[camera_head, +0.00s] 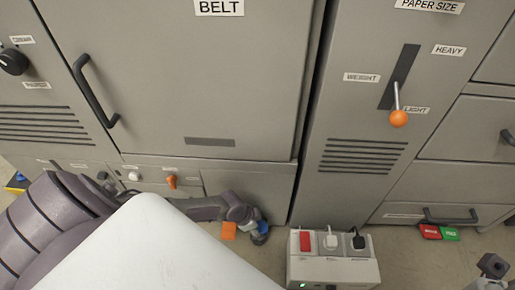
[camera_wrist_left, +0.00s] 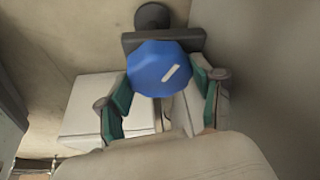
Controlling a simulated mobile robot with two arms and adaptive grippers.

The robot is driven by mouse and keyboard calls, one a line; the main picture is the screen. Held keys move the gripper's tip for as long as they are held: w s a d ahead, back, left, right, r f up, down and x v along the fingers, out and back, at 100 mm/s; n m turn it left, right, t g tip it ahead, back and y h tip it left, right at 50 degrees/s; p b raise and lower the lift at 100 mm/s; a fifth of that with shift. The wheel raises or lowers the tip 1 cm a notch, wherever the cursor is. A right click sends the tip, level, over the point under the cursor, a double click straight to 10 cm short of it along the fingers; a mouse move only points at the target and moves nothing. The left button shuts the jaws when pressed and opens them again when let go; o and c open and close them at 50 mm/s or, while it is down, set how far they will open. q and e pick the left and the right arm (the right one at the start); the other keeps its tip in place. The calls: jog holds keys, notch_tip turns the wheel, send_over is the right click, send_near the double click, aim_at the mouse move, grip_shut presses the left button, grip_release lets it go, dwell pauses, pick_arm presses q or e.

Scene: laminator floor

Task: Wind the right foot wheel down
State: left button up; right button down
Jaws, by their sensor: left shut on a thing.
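The blue foot wheel (camera_head: 262,228) is low at the foot of the machine, by the bottom corner of the belt cabinet. In the left wrist view, the blue wheel (camera_wrist_left: 150,68) is faceted with a white mark on its face, in front of a dark bracket. My left gripper (camera_head: 252,226) reaches down to it, partly hidden behind my white arm link. In the left wrist view, my left gripper (camera_wrist_left: 159,82) has one teal-padded finger on each side of the wheel and is shut on it. My right gripper is not clearly shown.
A white switch box (camera_head: 333,270) with a red switch and plugs stands right of the wheel. An orange block (camera_head: 229,230) is just left of it. Red (camera_head: 430,232) and green (camera_head: 450,234) pieces lie by the drawers. A dark-topped object (camera_head: 493,266) is at bottom right.

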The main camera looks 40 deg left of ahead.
pick_arm(q)
jog(key=o, duration=1.1)
jog(key=shift+o, duration=0.2)
jog(key=shift+w, duration=0.1)
jog(key=shift+a+r, duration=0.1)
jog(key=shift+a+r, duration=0.2)
jog(key=shift+r, duration=0.3)
jog(key=v, duration=0.5)
jog(key=shift+s+r, duration=0.15)
jog(key=shift+s, duration=0.1)
jog(key=shift+s+r, duration=0.3)
jog(key=shift+r, duration=0.3)
